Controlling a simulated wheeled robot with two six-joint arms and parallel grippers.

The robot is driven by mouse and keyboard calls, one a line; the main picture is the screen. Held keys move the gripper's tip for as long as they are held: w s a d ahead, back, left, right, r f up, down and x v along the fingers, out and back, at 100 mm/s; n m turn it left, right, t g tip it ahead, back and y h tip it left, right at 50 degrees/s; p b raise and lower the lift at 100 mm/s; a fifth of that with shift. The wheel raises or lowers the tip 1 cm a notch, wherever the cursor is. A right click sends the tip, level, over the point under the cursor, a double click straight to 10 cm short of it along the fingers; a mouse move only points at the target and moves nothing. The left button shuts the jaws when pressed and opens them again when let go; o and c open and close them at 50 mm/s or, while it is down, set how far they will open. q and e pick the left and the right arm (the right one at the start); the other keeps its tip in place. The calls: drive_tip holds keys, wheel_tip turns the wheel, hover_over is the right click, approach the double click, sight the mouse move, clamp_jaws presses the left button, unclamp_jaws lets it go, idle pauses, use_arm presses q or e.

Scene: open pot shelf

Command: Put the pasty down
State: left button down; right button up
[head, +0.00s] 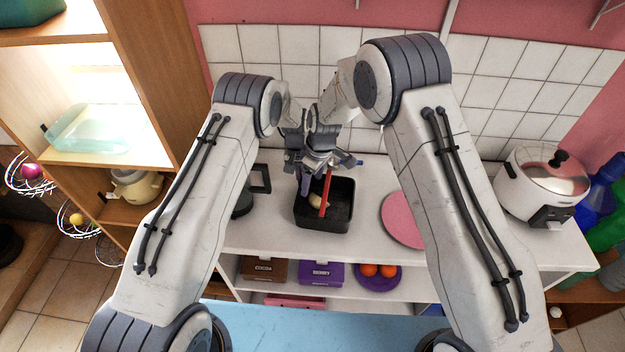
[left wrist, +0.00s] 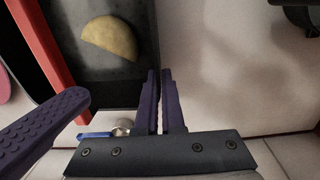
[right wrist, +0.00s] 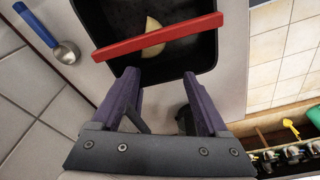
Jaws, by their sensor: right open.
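The pasty (head: 318,201), pale yellow and half-moon shaped, lies in the black square tray (head: 341,220). It also shows in the left wrist view (left wrist: 110,38), and in the right wrist view (right wrist: 153,40) partly behind the red bar. The red bar (head: 327,190) spans across the top of the tray, front to back. My right gripper (right wrist: 160,82) is open and empty at the tray's left side, apart from the pasty. My left gripper (left wrist: 160,78) has its purple fingers close together, with nothing seen between them, beside the tray's left edge.
A spoon with a blue handle (right wrist: 38,28) lies behind the tray. A dark handled vessel (head: 242,203) stands to the left, a pink plate (head: 402,222) to the right. A rice cooker (head: 540,190) stands at the far right. Both grippers are close together.

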wheel_tip(320, 180, up, 13)
drive_tip(key=s+d, duration=0.1)
drive_tip(key=d, duration=0.1)
drive_tip(key=s+r+m, duration=0.1)
drive_tip(key=s+r, duration=0.3)
drive_tip(key=s, duration=0.3)
drive_tip(key=s+d+r+m, duration=0.1)
drive_tip(key=s+d, duration=0.1)
drive_tip(key=s, duration=0.6)
drive_tip(key=s+d+r+m, duration=0.1)
drive_tip(key=s+d, duration=0.2)
drive_tip(key=s, duration=0.5)
drive_tip(key=s+d+r+m+g, duration=0.1)
drive_tip(key=s+d+m, duration=0.1)
drive_tip(key=s, duration=0.6)
drive_tip(key=shift+s+d+h, duration=0.15)
drive_tip(key=shift+s+h, duration=0.1)
drive_tip(key=shift+h, duration=0.05)
use_arm(q)
drive_tip(key=c, duration=1)
unclamp_jaws()
use_arm(e)
drive_tip(key=shift+r, duration=0.1)
